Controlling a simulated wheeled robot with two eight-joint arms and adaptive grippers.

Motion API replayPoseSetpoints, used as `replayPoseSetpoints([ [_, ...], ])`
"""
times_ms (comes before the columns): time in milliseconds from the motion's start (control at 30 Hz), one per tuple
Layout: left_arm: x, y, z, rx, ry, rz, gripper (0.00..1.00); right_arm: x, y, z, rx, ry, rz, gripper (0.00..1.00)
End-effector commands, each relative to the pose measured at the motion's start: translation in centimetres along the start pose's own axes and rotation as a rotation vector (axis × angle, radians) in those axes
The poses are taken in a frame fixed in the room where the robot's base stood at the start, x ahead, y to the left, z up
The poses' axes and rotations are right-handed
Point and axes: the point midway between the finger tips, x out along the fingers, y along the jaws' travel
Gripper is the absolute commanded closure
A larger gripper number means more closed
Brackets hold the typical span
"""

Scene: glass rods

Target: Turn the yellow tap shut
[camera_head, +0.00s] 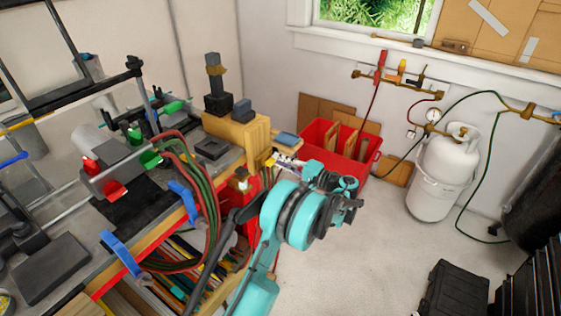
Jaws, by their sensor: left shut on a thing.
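A small yellow tap (269,162) shows at the bench's right corner, beside the wooden block. My left gripper (279,161) reaches to it from the right, its teal wrist in front of the red crate. The gripper is shut on the yellow tap; the contact is small and partly hidden, and how far the handle is turned cannot be told. My right gripper is not in view.
The bench (45,268) fills the left, with red and green hoses (208,190) hanging at its edge. A red crate (357,165) and white gas cylinder (441,170) stand by the wall. A black case (453,292) lies at lower right. The floor between is clear.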

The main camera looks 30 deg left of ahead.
Motion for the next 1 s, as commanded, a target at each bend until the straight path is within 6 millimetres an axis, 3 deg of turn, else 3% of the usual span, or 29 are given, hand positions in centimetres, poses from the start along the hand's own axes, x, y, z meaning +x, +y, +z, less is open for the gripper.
replayPoseSetpoints([
  [567,-0.03,0.15,0.0,0.035,0.0,0.002,1.0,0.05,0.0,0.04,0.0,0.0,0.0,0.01],
  [600,-0.03,0.15,0.0,0.035,0.0,0.002,0.86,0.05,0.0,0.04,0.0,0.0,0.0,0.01],
  [667,-0.03,0.15,0.0,0.035,0.0,0.002,0.7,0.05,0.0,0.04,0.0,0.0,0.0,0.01],
  [700,-0.03,0.14,0.0,0.035,0.0,0.001,0.67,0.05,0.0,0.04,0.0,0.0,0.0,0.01],
  [1000,-0.18,0.1,-0.02,0.034,0.001,0.001,0.67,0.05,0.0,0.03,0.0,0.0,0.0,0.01],
])
